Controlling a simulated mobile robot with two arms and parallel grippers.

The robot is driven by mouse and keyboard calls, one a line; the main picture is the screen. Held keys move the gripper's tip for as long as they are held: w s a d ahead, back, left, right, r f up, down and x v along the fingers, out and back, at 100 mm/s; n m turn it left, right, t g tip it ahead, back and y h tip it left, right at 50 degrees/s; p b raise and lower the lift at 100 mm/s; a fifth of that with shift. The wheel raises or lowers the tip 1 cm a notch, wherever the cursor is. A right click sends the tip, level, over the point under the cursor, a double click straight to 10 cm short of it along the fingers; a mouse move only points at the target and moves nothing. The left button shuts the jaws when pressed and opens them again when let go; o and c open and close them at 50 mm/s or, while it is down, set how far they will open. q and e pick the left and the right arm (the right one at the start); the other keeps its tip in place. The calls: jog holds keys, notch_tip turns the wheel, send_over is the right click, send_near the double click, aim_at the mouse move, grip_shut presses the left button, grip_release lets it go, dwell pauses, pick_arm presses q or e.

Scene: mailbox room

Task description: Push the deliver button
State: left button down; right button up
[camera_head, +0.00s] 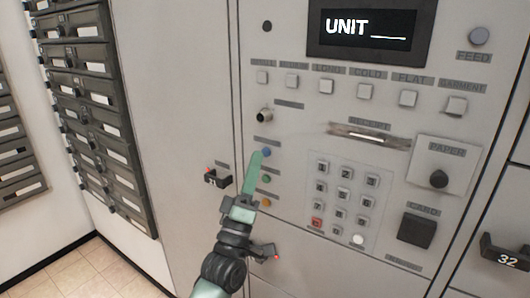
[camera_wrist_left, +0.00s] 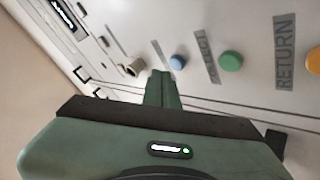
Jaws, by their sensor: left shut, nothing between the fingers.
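The blue button (camera_head: 267,153) is top of a column of three on the grey machine panel; it also shows in the left wrist view (camera_wrist_left: 176,62). The label beside it is too blocked to read. Below it are a green button (camera_wrist_left: 231,61), labelled COLLECT, and an orange button (camera_wrist_left: 314,61), labelled RETURN. My left gripper (camera_head: 256,156) is shut and empty, its green fingertips just left of the blue button. In the left wrist view the fingertips (camera_wrist_left: 161,74) end close beside that button; I cannot tell if they touch. My right gripper is out of view.
A display (camera_head: 362,29) reads UNIT with a blank. A keypad (camera_head: 341,195) sits right of the column, with a keyhole (camera_head: 265,116) above. Small black latches (camera_head: 217,179) stick out at left. Mailboxes (camera_head: 95,110) line the left wall.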

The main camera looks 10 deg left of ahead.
pick_arm(q)
jog(key=s, duration=0.1)
jog(key=s+a+p, duration=0.1)
jog(key=s, duration=0.2)
jog(key=shift+s+a+p, duration=0.35)
jog(key=shift+a, duration=0.05)
